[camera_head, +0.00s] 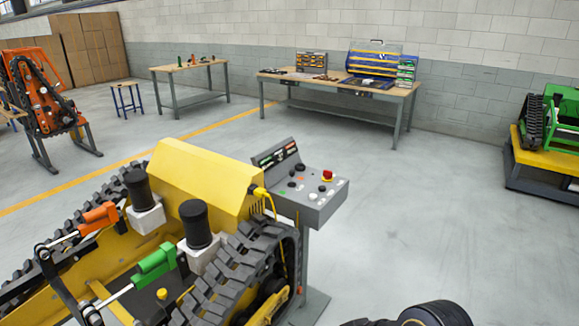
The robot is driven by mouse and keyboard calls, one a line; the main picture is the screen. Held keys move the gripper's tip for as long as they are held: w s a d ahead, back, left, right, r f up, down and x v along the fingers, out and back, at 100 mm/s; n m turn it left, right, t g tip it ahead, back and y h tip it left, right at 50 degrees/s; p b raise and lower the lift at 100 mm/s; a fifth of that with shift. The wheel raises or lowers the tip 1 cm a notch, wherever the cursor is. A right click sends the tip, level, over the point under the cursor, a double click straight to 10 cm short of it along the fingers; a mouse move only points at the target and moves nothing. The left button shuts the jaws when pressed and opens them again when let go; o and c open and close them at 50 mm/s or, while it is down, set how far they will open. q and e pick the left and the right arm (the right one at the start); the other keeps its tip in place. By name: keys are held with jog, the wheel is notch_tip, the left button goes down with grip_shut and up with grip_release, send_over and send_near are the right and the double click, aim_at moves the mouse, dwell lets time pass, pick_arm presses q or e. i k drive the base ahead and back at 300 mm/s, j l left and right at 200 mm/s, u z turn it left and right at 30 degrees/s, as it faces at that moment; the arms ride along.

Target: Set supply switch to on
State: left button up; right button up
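A grey control box (312,210) stands on a post beside the yellow tracked carrier (205,178). Neither of my grippers shows. A dark rounded part at the bottom edge, right of centre, looks like my own arm.
A yellow cable (263,192) runs from the carrier to the box. A workbench (340,88) and a smaller table (190,68) stand at the back. A green tracked machine (562,110) is at the right, an orange one (43,98) at the left. The floor right of the box is clear.

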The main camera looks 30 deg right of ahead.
aim_at(327, 175)
jog(key=i+l+u, duration=0.15)
jog(key=l, duration=0.2)
jog(key=i+l+u, duration=0.15)
jog(key=l, duration=0.15)
jog(key=i+l+u, duration=0.15)
jog(key=l, duration=0.25)
jog(key=i+l+u, duration=0.15)
jog(key=l, duration=0.2)
jog(key=l+u, duration=0.15)
jog(key=l, duration=0.2)
jog(key=i+l, duration=0.1)
jog(key=l, duration=0.45)
jog(key=i+l, duration=0.1)
jog(key=l, duration=0.45)
jog(key=i+l, duration=0.15)
jog(key=l, duration=0.45)
jog(key=i+l+u, duration=0.1)
jog(key=l, duration=0.45)
